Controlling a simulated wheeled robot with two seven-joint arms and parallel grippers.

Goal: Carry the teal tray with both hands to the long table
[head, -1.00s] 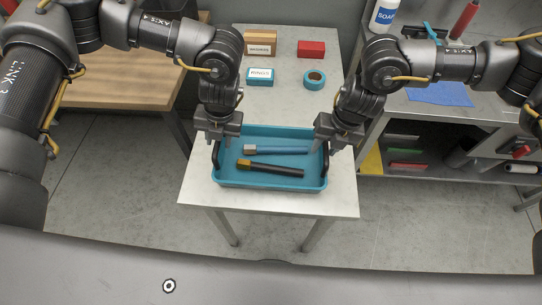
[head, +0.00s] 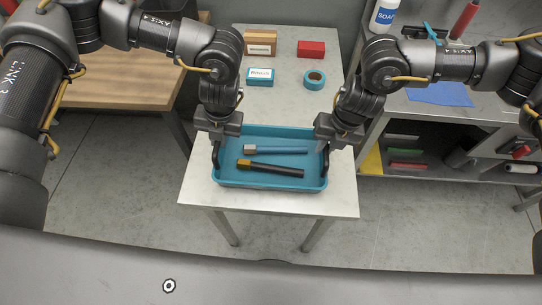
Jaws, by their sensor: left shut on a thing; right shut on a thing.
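The teal tray (head: 270,184) sits at the near end of a narrow light-grey table (head: 195,185). It has a dark handle at its left and right ends. Inside lie a blue-handled tool (head: 285,150) and a black-handled tool (head: 275,169), each with a blocky head at the left. My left gripper (head: 216,143) is shut on the left handle. My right gripper (head: 328,146) is shut on the right handle. The fingertips are partly hidden by the wrists. The tray appears to rest on the table; I cannot tell if there is a gap beneath it.
Behind the tray on the same table are a brown box (head: 261,43), a red box (head: 311,49), a small teal-and-white box (head: 260,77) and a teal tape roll (head: 314,79). A wooden-topped table (head: 140,85) stands left. A grey shelved bench (head: 450,105) stands right.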

